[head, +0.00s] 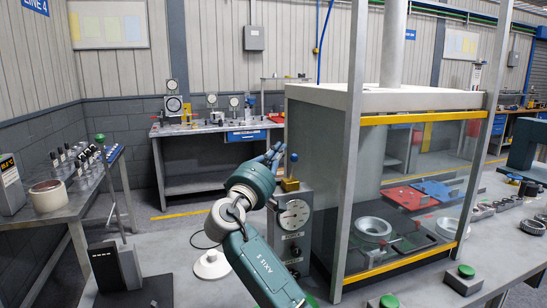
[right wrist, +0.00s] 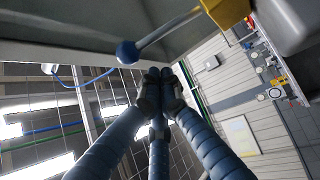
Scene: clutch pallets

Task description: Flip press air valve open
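The press air valve has a yellow body (head: 290,185) on top of a grey box with a round gauge (head: 293,214). Its thin lever stands roughly upright and ends in a blue ball knob (head: 294,157). My right gripper (head: 275,154) is just left of the lever, at about knob height. In the right wrist view, its fingertips (right wrist: 160,78) are together with nothing visible between them. The blue knob (right wrist: 127,52) and its rod show beside the fingertips, apart from them in the picture; the yellow valve body (right wrist: 230,10) is at the top. My left gripper is out of view.
The glass-sided press enclosure (head: 400,99) stands immediately right of the valve box, with a grey post in front. A side table (head: 85,201) with levers is at left. A workbench (head: 205,128) stands at the back wall. Green buttons (head: 466,271) sit at the front right.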

